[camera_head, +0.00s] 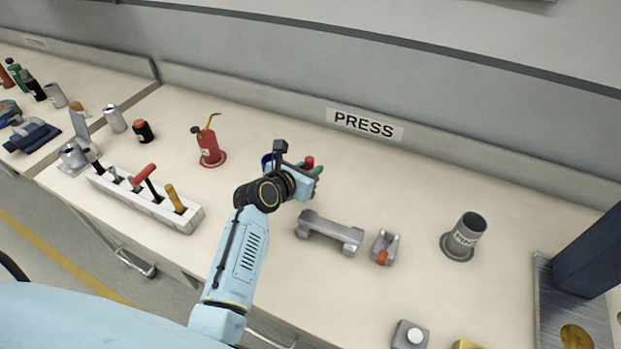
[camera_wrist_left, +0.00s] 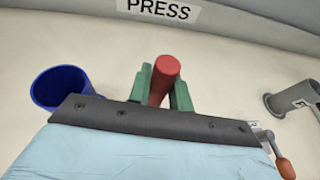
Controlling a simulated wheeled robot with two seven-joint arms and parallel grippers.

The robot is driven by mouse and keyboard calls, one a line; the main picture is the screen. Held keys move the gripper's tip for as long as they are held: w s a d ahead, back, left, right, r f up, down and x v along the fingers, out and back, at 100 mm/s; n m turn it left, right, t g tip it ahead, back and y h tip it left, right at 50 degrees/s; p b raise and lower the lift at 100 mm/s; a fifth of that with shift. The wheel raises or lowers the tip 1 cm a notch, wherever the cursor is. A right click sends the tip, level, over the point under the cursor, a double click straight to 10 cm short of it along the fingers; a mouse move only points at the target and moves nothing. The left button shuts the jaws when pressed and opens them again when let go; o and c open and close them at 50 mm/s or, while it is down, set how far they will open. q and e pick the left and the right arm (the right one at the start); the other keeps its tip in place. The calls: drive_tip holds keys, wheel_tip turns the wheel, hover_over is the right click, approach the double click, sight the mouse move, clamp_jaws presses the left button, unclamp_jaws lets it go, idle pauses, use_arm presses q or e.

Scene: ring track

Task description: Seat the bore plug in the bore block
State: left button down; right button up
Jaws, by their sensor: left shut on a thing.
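My left gripper (camera_head: 313,169) is above the middle of the bench, with its green fingers shut on a red cylinder (camera_head: 309,161), which looks like the bore plug. In the left wrist view the red cylinder (camera_wrist_left: 163,78) stands between the two green fingers (camera_wrist_left: 160,92), its round top toward the wall. I cannot tell which thing is the bore block. A small grey block with a white round top (camera_head: 410,335) lies at the bottom edge, right of the gripper. My right gripper is not in view.
A blue cup (camera_wrist_left: 62,88) stands left of the gripper. A grey bridge-shaped stand (camera_head: 330,232), a small orange-ended clamp (camera_head: 384,247) and a flanged grey tube (camera_head: 466,237) stand to the right. A red oil can (camera_head: 209,147) and a tool rack (camera_head: 145,201) are left. The bench's back middle right is clear.

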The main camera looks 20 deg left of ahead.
use_arm(q)
drive_tip(key=shift+f, duration=1.2)
drive_tip(key=shift+f+b, duration=0.15)
drive_tip(key=shift+b, duration=0.15)
drive_tip(key=c, duration=1.3)
unclamp_jaws()
